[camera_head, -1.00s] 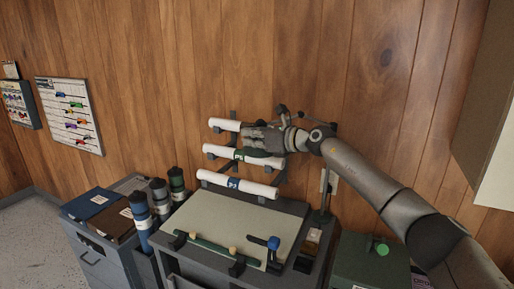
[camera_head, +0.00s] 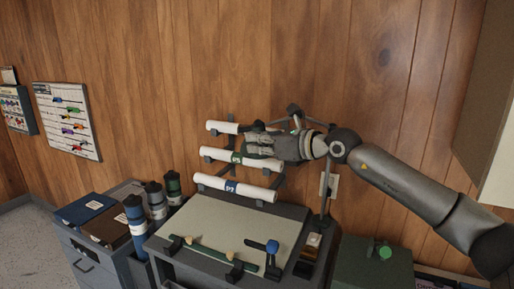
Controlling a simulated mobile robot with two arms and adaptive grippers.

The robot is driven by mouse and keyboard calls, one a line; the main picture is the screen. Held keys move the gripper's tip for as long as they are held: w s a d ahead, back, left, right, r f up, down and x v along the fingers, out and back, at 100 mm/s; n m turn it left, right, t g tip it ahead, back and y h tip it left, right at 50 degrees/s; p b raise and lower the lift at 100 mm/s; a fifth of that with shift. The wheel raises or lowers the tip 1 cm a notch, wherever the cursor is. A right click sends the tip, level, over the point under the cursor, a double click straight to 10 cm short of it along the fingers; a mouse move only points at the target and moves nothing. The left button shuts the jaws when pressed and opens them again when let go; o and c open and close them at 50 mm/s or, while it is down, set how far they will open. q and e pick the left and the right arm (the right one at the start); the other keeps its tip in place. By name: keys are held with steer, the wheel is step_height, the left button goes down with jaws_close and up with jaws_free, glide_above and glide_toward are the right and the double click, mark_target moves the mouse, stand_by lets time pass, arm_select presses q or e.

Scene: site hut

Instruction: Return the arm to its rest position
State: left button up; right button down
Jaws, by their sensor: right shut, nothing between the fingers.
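My right gripper (camera_head: 259,143) is shut with nothing in it. It is at the wall rack (camera_head: 282,181), in front of the right part of the upper rolls. Its arm comes in from the right edge. Three white rolls lie on the rack: a top roll (camera_head: 222,127), a middle roll (camera_head: 212,153) with a green band, and a bottom roll (camera_head: 213,181) with a blue band. The gripper hides part of the top and middle rolls; whether it touches them I cannot tell. My left gripper is not in view.
Below the rack stands a desk with a pale board (camera_head: 215,226), clamps and a blue-topped tool (camera_head: 272,246). Several dark tubes (camera_head: 156,200) and a cabinet with binders (camera_head: 106,228) are at left. A green box (camera_head: 360,262) stands at right. A wall cabinet (camera_head: 492,120) is upper right.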

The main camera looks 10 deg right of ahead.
steer(key=s+a+f+m+t+y, duration=0.3)
steer(key=s+a+m+t+y, duration=0.2)
steer(key=s+a+m, duration=0.45)
steer(key=s+d+f+m+g+h, duration=0.1)
steer(key=s+d+f+m+h, duration=0.3)
steer(key=d+f+m+h, duration=0.65)
steer(key=s+d+f+m+h, duration=0.55)
steer(key=f+m, duration=0.75)
steer(key=m, duration=0.4)
steer(key=s+d+f+m+g, duration=0.25)
steer(key=s+f+g, duration=0.5)
steer(key=s, duration=0.65)
steer(key=s+d+f+m+g, duration=0.1)
steer(key=s+f+m+g, duration=0.3)
steer(key=s+f, duration=0.75)
steer(key=s+f+n+g, duration=0.1)
steer(key=s+f+g, duration=0.15)
steer(key=f, duration=2.35)
steer(key=s+d+f, duration=0.3)
steer(key=s+f, duration=1.2)
steer(key=s, duration=0.2)
steer(key=shift+f+g, duration=0.15)
steer(key=shift+g, duration=0.15)
